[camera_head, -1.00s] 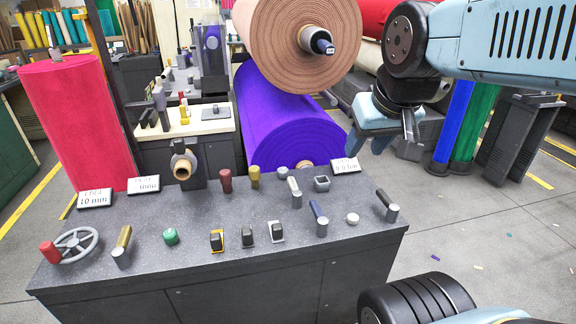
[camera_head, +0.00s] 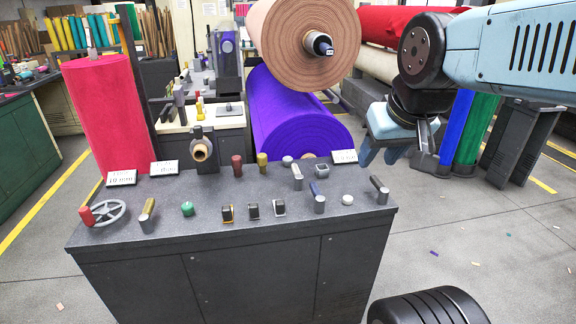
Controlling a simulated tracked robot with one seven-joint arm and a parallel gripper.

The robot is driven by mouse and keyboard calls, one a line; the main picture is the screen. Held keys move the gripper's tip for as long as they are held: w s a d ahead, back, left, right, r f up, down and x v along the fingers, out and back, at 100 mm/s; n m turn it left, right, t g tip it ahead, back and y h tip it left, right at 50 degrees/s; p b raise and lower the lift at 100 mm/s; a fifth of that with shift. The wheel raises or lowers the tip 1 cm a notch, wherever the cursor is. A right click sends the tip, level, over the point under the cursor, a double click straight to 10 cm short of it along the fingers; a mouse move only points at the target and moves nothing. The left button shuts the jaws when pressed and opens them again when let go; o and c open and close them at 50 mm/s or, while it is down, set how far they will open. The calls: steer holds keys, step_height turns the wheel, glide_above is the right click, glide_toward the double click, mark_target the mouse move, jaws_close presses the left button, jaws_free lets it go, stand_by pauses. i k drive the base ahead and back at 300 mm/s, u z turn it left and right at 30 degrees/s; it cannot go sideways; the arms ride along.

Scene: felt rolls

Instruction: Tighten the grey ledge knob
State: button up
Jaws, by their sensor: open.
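The dark speckled ledge (camera_head: 240,205) is the top of a cabinet in front of me and bears several controls. Two small pale round knobs stand on it: one at the back (camera_head: 287,160), one nearer the front right (camera_head: 347,199). Both look light grey to white; I cannot tell which is the grey ledge knob, or how far either is turned. A green knob (camera_head: 187,208) stands at the front left. My gripper (camera_head: 385,155) hangs open and empty beyond the ledge's back right corner, apart from all controls. Its fingers are partly seen.
On the ledge are a red-handled wheel (camera_head: 108,213), several levers, black switches (camera_head: 253,210), red (camera_head: 237,166) and gold (camera_head: 262,163) posts, and label cards. Behind stand a purple roll (camera_head: 300,125), a brown roll (camera_head: 295,40) and a red roll (camera_head: 105,115). The floor at right is mostly clear.

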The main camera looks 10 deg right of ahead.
mark_target(287, 161)
steer(key=u, duration=0.4)
steer(key=i, duration=0.95)
steer(key=z, duration=0.35)
